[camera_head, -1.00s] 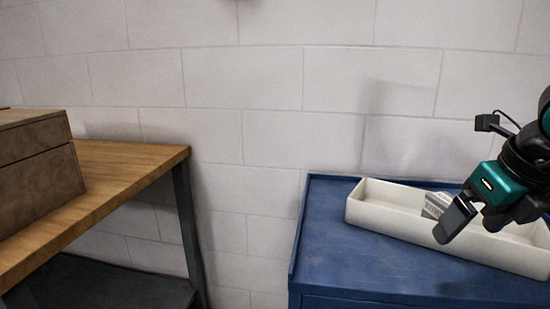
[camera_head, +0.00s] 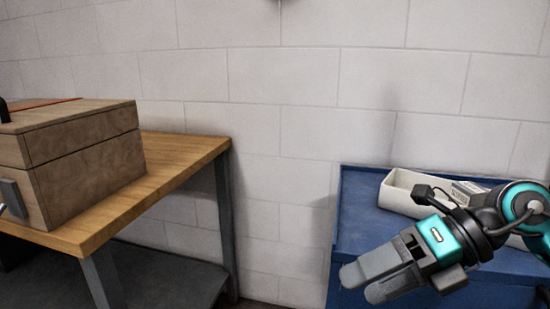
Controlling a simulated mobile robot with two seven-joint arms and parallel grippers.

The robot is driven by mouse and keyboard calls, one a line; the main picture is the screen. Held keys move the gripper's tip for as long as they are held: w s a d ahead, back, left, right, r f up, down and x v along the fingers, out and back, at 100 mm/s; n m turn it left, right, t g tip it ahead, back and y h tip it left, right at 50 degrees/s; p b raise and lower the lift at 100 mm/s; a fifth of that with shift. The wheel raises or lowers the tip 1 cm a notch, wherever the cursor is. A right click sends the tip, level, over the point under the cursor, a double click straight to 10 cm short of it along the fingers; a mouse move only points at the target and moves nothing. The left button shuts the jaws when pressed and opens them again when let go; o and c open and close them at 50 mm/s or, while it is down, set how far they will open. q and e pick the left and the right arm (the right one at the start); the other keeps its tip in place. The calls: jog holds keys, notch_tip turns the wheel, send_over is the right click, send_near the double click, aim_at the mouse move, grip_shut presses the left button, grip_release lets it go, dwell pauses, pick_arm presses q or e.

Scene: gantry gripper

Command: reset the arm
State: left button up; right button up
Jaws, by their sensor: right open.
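My right gripper (camera_head: 372,282) is at the lower right of the head view. Its two grey fingers point left and down, spread a little apart, with nothing between them. It is in front of the blue cabinet top, clear of the white tray (camera_head: 399,192). My right arm comes in from the right edge and hides part of the tray. My left gripper cannot be made out.
A blue cabinet (camera_head: 352,222) carries the white tray, with a pale grey item (camera_head: 466,188) in it. On the left, a wooden table (camera_head: 178,160) holds a wooden box (camera_head: 88,160). A gap separates table and cabinet; a white block wall (camera_head: 290,120) stands behind.

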jog(key=w+a+r+m+t+y, duration=0.15)
jog(key=a+m+t+y, duration=0.25)
jog(key=a+m+y, duration=0.4)
jog(key=w+d+f+m+t+h, duration=0.2)
jog(key=d+f+m+t+h, duration=0.15)
jog(key=m+t, duration=0.45)
jog(key=w+d+f+m+t+h, duration=0.25)
jog(key=f+m+t+h, duration=0.25)
jog(key=m, duration=0.5)
jog(key=s+d+f+m+g+h, duration=0.1)
jog(key=s+f+m+g+h, duration=0.4)
jog(key=f, duration=0.7)
jog(key=s+d+f+m+g+h, duration=0.1)
jog(key=s+f+m+g+h, duration=0.2)
jog(key=s+f+m, duration=0.6)
pick_arm(q)
jog(key=s+a+r+p, duration=0.1)
jog(key=a+r+p, duration=0.2)
jog(key=r+p, duration=0.8)
jog(key=p, duration=0.4)
jog(key=shift+s+r+y+p, duration=0.2)
jog(key=shift+r+y+p, duration=0.1)
jog(key=shift+y+p, duration=0.1)
pick_arm(e)
jog(key=w+d+r+n, duration=0.1)
jog(key=d+r+n, duration=0.1)
jog(key=r, duration=0.7)
jog(key=shift+d+r+n+t, duration=0.2)
jog(key=shift+d+n+t, duration=0.15)
jog(key=shift+d, duration=0.2)
